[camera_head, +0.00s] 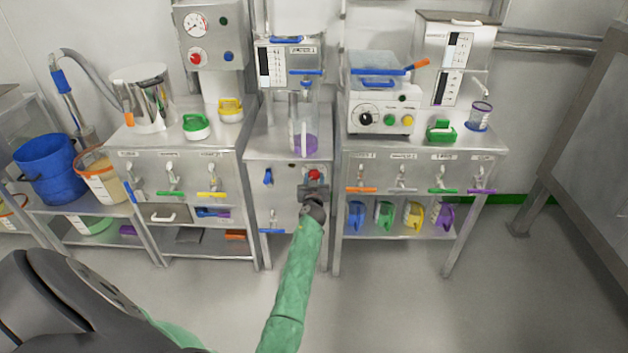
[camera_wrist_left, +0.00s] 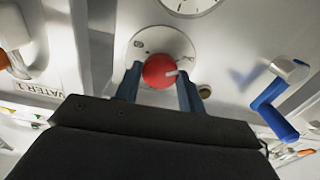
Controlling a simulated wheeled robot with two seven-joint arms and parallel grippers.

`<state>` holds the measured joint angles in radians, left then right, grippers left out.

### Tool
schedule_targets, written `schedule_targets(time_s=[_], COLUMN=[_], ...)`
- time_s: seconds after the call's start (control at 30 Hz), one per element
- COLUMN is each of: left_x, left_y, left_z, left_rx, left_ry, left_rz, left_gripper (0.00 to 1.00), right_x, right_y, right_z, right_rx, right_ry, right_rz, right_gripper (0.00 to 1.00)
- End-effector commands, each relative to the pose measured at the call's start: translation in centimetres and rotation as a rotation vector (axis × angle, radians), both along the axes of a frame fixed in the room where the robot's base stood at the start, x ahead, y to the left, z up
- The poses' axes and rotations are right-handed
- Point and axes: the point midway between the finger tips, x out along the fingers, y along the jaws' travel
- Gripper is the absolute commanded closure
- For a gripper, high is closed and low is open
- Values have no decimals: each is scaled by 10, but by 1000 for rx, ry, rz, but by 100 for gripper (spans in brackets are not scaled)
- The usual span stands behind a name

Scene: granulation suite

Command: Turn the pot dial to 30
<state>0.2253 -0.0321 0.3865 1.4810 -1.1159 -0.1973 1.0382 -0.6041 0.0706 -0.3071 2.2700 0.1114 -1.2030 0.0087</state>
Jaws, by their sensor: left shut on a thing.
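A red dial (camera_head: 314,174) with a round white plate behind it sits on the front of the middle steel cabinet. In the left wrist view the red dial (camera_wrist_left: 159,71) carries a white pointer mark toward the right of its face. The marks on the plate (camera_wrist_left: 148,43) are too blurred to read. My left gripper (camera_head: 313,190) is at the cabinet front, its arm reaching up from below. In the wrist view the dark fingers (camera_wrist_left: 158,88) of the left gripper are shut on the dial, one on each side. My right gripper is not in view.
A blue valve handle (camera_head: 267,177) sticks out left of the dial on the same cabinet. A clear vessel with a purple base (camera_head: 304,145) stands on the cabinet top. Coloured taps (camera_head: 402,182) line the right bench. The floor (camera_head: 385,310) in front is clear.

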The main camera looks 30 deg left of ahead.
Motion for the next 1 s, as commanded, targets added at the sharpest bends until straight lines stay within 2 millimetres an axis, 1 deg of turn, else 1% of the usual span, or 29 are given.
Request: schedule_targets(time_s=[0.13,0.27,0.33,0.4,0.6,0.8,1.0], left_x=[0,0,0,0,0,0,0], left_y=[0,0,0,0,0,-1,0], left_z=[-1,-2,-2,-2,-2,-2,-1], left_rx=[30,85,125,172,330,492,641], left_ry=[18,51,75,104,201,300,393], left_rz=[0,0,0,0,0,-1,0], left_gripper=[83,83,83,83,83,83,83], right_x=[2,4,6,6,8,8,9], right_y=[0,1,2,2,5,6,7], right_z=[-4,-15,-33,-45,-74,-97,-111], right_rx=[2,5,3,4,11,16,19], right_ry=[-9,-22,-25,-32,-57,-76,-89], right_rz=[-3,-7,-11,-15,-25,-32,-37], right_gripper=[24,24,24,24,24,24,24])
